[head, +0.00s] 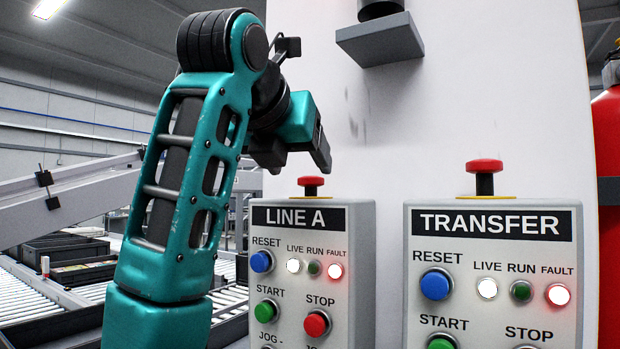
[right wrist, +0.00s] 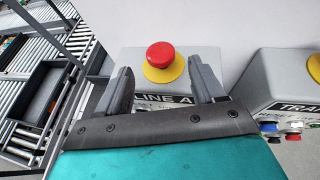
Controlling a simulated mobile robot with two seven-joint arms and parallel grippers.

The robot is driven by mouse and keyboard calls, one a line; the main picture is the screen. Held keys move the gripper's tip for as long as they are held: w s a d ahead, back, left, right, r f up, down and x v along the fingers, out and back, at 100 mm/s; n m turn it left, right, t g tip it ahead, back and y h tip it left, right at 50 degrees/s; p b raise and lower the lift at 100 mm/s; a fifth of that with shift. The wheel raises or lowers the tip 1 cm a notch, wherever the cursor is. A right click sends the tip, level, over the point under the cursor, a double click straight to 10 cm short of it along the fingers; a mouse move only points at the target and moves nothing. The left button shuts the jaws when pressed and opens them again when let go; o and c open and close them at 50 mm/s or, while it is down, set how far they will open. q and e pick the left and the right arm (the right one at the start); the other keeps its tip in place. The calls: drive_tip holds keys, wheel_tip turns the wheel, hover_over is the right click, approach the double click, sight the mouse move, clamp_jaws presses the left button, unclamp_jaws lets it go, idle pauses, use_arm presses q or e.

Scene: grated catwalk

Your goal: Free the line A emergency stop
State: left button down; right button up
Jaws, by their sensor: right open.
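The line A emergency stop (head: 311,182) is a red mushroom button on a yellow collar on top of the grey LINE A box (head: 359,250). Its cap sits low, with a short dark stem showing. My right gripper (head: 298,156) is open and empty, just above the button in the head view. In the right wrist view the red cap (right wrist: 160,55) shows between and beyond the two spread fingers (right wrist: 158,75). No contact shows. The box's live and fault lamps are lit; its run lamp is dark green. My left gripper is not in view.
The TRANSFER box (head: 593,215) stands to the right, its red emergency stop (head: 484,167) on a longer stem. A grey bracket (head: 380,40) juts from the white panel above. A red cylinder (head: 608,150) is at far right. Roller conveyors (head: 40,300) lie at left.

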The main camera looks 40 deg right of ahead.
sight(310, 179)
drive_tip(key=x, duration=0.6)
drive_tip(key=shift+w+d+f, duration=0.15)
drive_tip(key=shift+w+d, duration=0.05)
drive_tip(key=shift+d, duration=0.05)
